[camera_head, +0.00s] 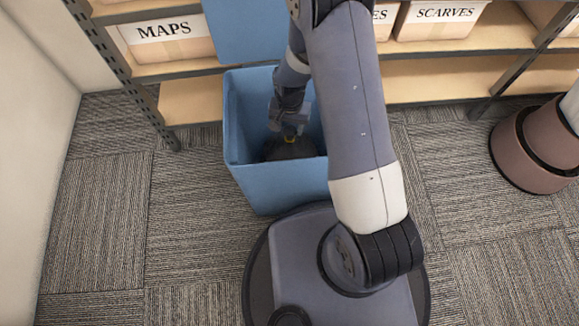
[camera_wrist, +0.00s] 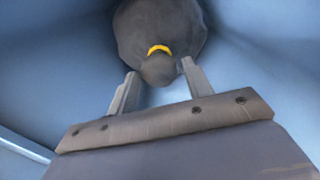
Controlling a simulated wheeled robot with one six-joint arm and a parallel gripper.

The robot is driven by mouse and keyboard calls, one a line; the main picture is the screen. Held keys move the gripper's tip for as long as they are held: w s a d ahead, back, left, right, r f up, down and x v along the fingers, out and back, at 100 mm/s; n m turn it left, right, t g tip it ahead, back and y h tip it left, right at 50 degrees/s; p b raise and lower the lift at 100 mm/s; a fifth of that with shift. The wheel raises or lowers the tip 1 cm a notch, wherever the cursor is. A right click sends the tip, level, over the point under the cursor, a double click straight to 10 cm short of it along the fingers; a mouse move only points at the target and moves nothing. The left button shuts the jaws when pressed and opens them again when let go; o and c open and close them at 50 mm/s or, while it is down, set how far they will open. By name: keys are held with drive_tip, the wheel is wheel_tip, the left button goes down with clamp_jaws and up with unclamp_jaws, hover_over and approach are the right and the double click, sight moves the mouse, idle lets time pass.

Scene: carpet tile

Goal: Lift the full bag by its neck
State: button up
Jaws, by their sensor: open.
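A dark grey bag (camera_wrist: 135,30) sits low inside a blue bin (camera_head: 268,184). It also shows in the head view (camera_head: 290,150), partly hidden by my arm. A yellow tie (camera_wrist: 159,49) rings its neck, and a grey tuft (camera_wrist: 159,70) stands out beyond the tie. My gripper (camera_wrist: 158,72) is inside the bin, above the bag. Its two fingers are open and apart, with the tuft appearing between their tips in the wrist view. I cannot tell whether either finger touches it. In the head view my gripper (camera_head: 290,132) points down into the bin.
The bin walls stand close around my gripper. A blue panel (camera_head: 245,30) rises behind the bin. A shelf (camera_head: 455,78) behind holds boxes marked MAPS (camera_head: 166,36) and SCARVES (camera_head: 442,20). A brown round object (camera_head: 530,150) stands at right. Carpet at left is clear.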

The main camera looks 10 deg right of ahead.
sight(290, 135)
wheel_tip(290, 135, down, 5)
drive_tip(key=shift+b, duration=0.95)
drive_tip(key=shift+r, duration=0.1)
clamp_jaws()
idle(0.5)
